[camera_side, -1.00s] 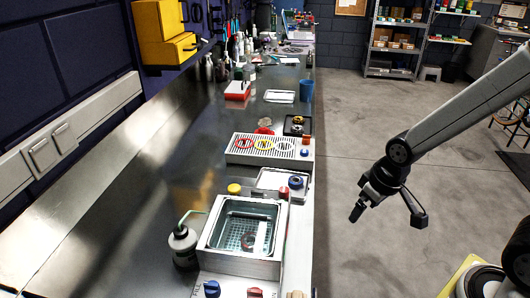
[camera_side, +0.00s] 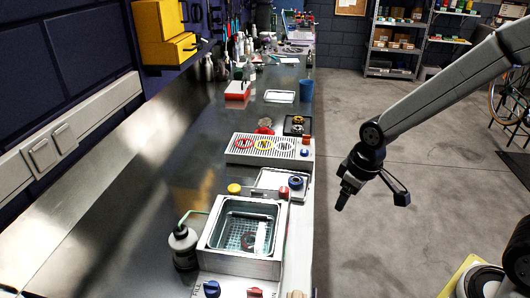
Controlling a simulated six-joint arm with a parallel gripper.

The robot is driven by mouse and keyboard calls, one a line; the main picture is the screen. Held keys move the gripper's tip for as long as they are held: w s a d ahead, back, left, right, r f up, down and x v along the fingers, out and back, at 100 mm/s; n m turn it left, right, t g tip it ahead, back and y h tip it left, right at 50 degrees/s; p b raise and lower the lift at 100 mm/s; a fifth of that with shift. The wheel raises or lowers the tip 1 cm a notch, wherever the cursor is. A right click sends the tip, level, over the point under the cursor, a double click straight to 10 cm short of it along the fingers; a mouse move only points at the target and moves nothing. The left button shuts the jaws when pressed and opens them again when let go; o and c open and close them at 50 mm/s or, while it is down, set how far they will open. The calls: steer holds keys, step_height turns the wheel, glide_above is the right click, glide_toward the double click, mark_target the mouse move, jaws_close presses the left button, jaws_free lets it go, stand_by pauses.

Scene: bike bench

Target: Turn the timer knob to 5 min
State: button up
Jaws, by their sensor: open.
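A metal cleaning bath (camera_side: 240,266) with a basket inside stands at the near end of the bench. On its near front panel are a blue knob (camera_side: 212,288) and a red knob (camera_side: 255,292). Both are cut close to the bottom edge of the picture. I cannot read their scale marks or tell which one is the timer knob. My gripper (camera_side: 371,196) is open and empty. It hangs over the floor to the right of the bench, well away from both knobs and touching nothing.
A grey bottle with a green spout (camera_side: 183,248) stands left of the bath. Behind the bath are a yellow cap (camera_side: 234,188), a tray with a blue ring (camera_side: 296,182) and a slotted rack (camera_side: 238,150). The space between my gripper and the bench is clear.

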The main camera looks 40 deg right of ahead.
steer(key=w+a+r+n+g, duration=0.2)
steer(key=w+a+n, duration=0.45)
steer(key=w, duration=0.45)
steer(key=r+n+g, duration=0.1)
steer(key=n, duration=0.6)
glide_above(257, 191)
steer(key=shift+w+r, duration=0.15)
steer(key=shift+w, duration=0.15)
steer(key=shift+d, duration=0.1)
steer(key=shift+s+f, duration=0.15)
steer(key=shift+f, duration=1.8)
steer(key=shift+s+f, duration=0.1)
steer(key=shift+f, duration=1.85)
steer(key=shift+c, duration=0.3)
jaws_close()
